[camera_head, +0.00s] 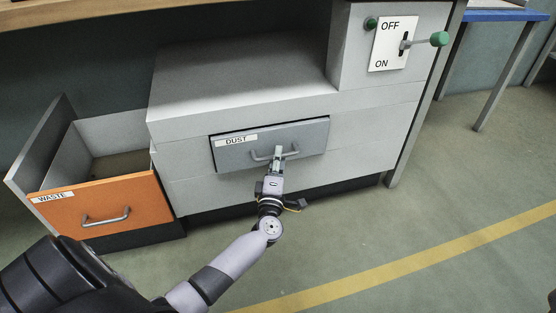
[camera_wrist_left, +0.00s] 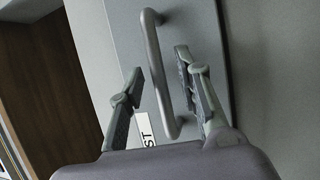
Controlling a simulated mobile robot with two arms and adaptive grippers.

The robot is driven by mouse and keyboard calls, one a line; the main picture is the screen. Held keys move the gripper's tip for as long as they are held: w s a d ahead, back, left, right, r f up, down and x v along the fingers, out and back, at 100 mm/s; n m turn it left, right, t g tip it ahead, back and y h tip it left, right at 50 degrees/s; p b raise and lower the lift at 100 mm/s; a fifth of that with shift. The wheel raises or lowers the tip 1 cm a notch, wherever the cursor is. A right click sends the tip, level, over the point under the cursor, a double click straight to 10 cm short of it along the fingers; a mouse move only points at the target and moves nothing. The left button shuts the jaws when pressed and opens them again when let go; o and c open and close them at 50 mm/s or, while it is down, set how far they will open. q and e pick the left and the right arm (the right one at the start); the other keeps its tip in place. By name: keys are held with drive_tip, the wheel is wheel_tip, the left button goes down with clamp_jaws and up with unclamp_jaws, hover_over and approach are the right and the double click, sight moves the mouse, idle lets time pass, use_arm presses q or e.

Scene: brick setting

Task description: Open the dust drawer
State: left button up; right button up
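The dust drawer (camera_head: 308,137) is a grey front with a white DUST label, set in the light grey cabinet, and looks closed. Its bar handle (camera_head: 262,157) also shows in the left wrist view (camera_wrist_left: 158,75). My left gripper (camera_head: 278,153) is at the handle. In the left wrist view my left gripper (camera_wrist_left: 160,82) is open, with one finger on each side of the handle bar and visible gaps to it. The label (camera_wrist_left: 147,129) is partly hidden behind the gripper there. My right gripper is in neither view.
The orange waste drawer (camera_head: 146,200) stands pulled out at the left. A switch panel (camera_head: 392,44) with OFF and ON marks and a green-knobbed lever (camera_head: 438,39) is at the upper right. A blue-topped table (camera_head: 495,15) stands beyond. The floor (camera_head: 400,220) in front is clear.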

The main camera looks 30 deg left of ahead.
use_arm(q)
drive_tip(key=shift+w+a+r, duration=0.15)
drive_tip(key=shift+w+a, duration=0.1)
drive_tip(key=shift+w, duration=0.2)
clamp_jaws()
idle(0.6)
